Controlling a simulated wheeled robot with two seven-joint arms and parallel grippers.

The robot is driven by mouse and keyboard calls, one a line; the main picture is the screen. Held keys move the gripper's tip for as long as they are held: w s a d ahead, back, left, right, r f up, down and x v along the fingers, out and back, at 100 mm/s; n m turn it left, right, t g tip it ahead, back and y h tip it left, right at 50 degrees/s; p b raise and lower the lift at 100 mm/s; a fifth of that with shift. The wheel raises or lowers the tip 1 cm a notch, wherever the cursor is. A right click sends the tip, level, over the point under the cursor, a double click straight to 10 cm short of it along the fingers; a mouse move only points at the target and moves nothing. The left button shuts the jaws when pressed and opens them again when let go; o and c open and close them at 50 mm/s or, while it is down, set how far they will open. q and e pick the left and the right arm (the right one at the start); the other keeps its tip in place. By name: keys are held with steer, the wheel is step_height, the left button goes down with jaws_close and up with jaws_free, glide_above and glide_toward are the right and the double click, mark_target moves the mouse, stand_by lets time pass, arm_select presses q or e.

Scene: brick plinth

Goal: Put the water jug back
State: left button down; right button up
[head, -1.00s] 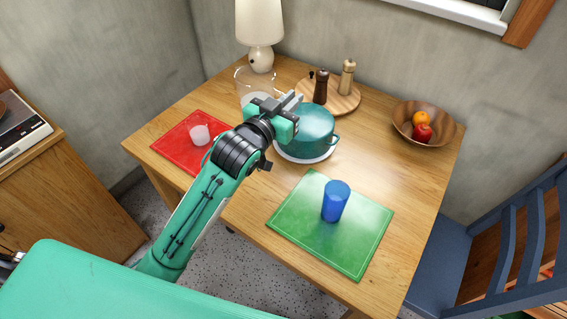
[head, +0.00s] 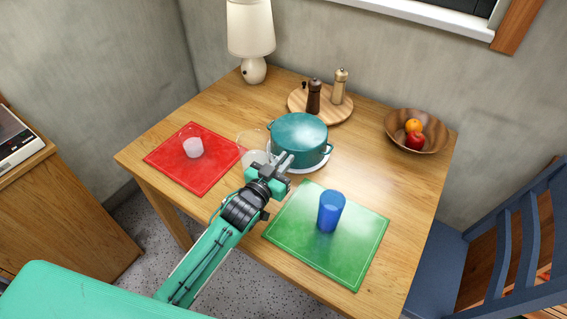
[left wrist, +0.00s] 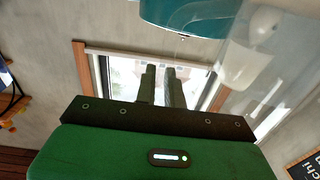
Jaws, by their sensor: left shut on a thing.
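The water jug (head: 253,147) is clear glass with pale water in its lower part. In the head view it is between the red mat (head: 166,171) and the teal pot, just beyond my left gripper (head: 283,161). It looks upright; I cannot tell if its base touches the table. My left gripper is shut on the jug, though the exact grip is hard to see. In the left wrist view the closed fingers (left wrist: 163,86) show in the middle, and the see-through jug (left wrist: 247,60) fills the upper right. My right gripper is not in view.
The teal pot (head: 299,135) stands on a white trivet close right of the jug. A clear glass (head: 192,147) is on the red mat, a blue cup (head: 331,211) on the green mat (head: 300,255). Lamp (head: 252,40), grinder board (head: 330,112) and fruit bowl (head: 415,138) stand farther back.

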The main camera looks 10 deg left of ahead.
arm_select(q)
steer(key=shift+f, duration=0.3)
steer(key=c, duration=1.9)
jaws_free()
steer(key=shift+f, duration=0.3)
steer(key=shift+c, duration=0.2)
steer(key=o, duration=0.4)
steer(key=shift+o, duration=0.2)
steer(key=shift+r, duration=0.15)
